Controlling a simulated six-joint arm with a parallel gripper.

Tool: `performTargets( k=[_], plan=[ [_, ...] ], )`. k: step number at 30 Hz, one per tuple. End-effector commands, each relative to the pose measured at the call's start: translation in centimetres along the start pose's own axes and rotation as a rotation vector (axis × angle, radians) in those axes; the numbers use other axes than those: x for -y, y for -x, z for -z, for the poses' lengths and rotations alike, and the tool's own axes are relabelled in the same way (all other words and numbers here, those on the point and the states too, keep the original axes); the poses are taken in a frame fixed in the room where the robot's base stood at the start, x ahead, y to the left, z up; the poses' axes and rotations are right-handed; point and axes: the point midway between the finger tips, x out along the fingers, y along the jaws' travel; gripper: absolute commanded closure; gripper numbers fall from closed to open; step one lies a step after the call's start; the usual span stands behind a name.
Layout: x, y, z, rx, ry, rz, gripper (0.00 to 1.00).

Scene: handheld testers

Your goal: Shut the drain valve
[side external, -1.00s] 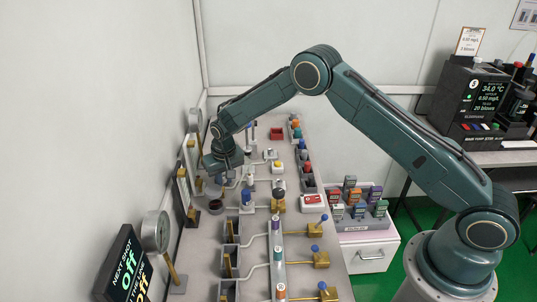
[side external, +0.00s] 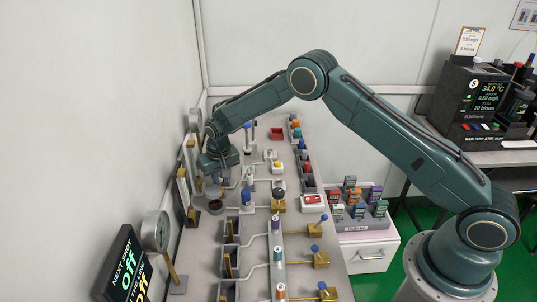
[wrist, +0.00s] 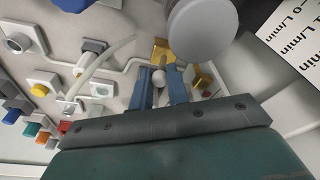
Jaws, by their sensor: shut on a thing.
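In the wrist view, my gripper (wrist: 160,82) has its two blue fingers closed on a small pale ball knob (wrist: 159,77), which looks like the end of a valve lever. A brass fitting (wrist: 161,50) sits just beyond the fingertips, and another brass piece (wrist: 203,80) is to the right. I take these as the drain valve, though its lever and body are partly hidden by the fingers. In the side view, my gripper (side external: 213,183) is low over the far left of the bench, and the knob is hidden there.
A large pale round part (wrist: 200,28) stands close to the fingers. A dark cup (side external: 215,207) is just in front of the gripper. A round gauge (side external: 156,231) stands by the left wall. Several blue-knobbed brass valves, one at the front (side external: 320,258), line the bench.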

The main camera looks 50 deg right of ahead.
Motion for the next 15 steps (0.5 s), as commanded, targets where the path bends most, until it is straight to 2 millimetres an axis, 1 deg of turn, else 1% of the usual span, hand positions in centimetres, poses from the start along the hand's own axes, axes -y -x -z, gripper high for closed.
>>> performTargets(
  k=[1,15],
  plan=[
    [0.28,-0.22,-0.15,0.003,0.005,0.002,0.91],
    [1.08,-0.29,0.19,0.004,0.007,0.003,0.91]
  ],
)
